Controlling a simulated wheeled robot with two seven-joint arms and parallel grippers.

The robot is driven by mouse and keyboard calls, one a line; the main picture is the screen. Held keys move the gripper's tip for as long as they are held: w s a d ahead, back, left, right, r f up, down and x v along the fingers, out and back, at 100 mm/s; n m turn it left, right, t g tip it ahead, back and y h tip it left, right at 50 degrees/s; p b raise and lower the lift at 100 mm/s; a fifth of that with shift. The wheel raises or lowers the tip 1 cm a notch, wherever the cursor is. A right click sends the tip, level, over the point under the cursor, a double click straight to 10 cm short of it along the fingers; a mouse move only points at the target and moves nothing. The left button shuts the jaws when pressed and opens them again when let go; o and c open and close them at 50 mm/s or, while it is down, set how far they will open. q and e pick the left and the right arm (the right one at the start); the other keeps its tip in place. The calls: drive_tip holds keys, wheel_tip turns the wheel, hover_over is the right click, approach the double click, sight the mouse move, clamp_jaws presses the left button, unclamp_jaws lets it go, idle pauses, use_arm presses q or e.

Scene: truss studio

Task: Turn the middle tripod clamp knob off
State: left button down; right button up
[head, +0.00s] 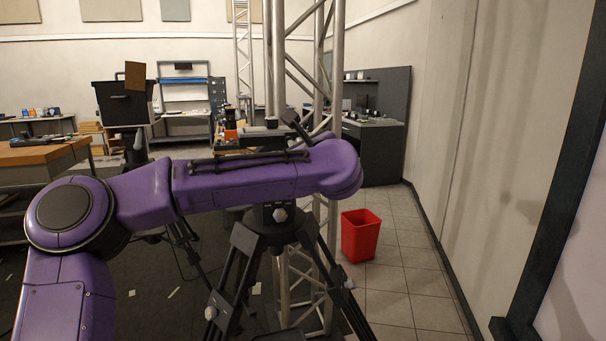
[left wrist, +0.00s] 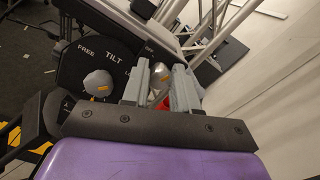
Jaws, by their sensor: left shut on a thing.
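A black tripod (head: 262,240) stands in front of me in the head view, its head mostly behind my purple left arm. In the left wrist view, a dark clamp panel (left wrist: 75,65) reads FREE and TILT, with another label partly hidden. A grey knob (left wrist: 98,83) with an orange mark sits on this panel, left of my fingers. My left gripper (left wrist: 160,88) is shut on a second grey knob (left wrist: 157,72), one grey finger on each side. This knob also bears an orange mark. Its turn position is hard to read. My right gripper is not in view.
A silver truss (head: 325,85) rises just behind the tripod. A red bin (head: 361,236) stands on the tiles to the right. A wooden-topped bench (head: 40,152) is at the left, and workbenches line the back. Floor between bin and right wall is clear.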

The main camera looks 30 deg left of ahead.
use_arm(q)
drive_tip(key=n+b, duration=0.4)
drive_tip(key=b, duration=0.1)
drive_tip(key=n+b, duration=0.4)
drive_tip(key=b, duration=0.2)
drive_tip(key=n+b, duration=0.4)
drive_tip(key=b, duration=0.1)
drive_tip(key=shift+f+n+b, duration=0.3)
drive_tip(key=shift+n+b, duration=0.1)
drive_tip(key=c, duration=0.9)
unclamp_jaws()
drive_tip(key=shift+r, duration=0.1)
drive_tip(key=shift+o, duration=0.2)
drive_tip(key=shift+s, duration=0.1)
drive_tip(key=b+v, duration=0.2)
drive_tip(key=v, duration=0.8)
drive_tip(key=shift+s, duration=0.2)
drive_tip(key=shift+d, duration=0.1)
